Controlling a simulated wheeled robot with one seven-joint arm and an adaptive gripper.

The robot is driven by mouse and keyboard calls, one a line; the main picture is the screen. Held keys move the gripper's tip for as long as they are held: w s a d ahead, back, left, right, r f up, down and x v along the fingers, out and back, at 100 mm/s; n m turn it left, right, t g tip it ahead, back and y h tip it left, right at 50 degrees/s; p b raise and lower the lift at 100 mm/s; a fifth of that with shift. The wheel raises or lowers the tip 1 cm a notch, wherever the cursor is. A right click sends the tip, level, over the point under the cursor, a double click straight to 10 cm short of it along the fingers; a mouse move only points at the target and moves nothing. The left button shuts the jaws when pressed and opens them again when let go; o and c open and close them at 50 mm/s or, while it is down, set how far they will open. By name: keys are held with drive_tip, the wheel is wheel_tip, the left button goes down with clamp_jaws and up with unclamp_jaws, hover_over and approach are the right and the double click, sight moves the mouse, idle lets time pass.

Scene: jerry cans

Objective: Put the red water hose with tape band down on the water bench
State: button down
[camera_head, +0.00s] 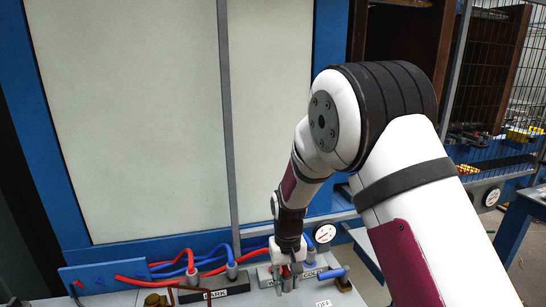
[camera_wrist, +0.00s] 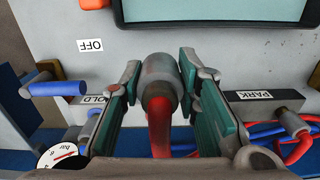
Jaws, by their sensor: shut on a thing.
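My gripper (camera_head: 289,268) is low over the water bench (camera_head: 240,299) in the head view, in front of a labelled block. In the wrist view, my gripper (camera_wrist: 160,82) has its green-padded fingers shut on the grey end fitting of a red water hose (camera_wrist: 160,135). The fitting points away from the camera and the red hose runs back towards my wrist. A tape band on it cannot be made out. Whether the fitting touches the bench or block is hidden.
The PARK block (camera_head: 214,292) has grey hose fittings in it, with red and blue hoses behind. A block marked OLD, its label partly covered (camera_wrist: 107,100), a blue lever (camera_wrist: 55,89) and a gauge (camera_head: 324,233) are close by. The OFF label (camera_wrist: 90,45) lies on clear bench.

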drive_tip(key=w+d+r+m, duration=0.1)
drive_tip(key=w+d+m, duration=0.1)
drive_tip(key=d, duration=1.3)
drive_tip(key=shift+d+m, duration=0.25)
drive_tip(key=shift+m, duration=0.05)
drive_tip(key=shift+r, duration=0.1)
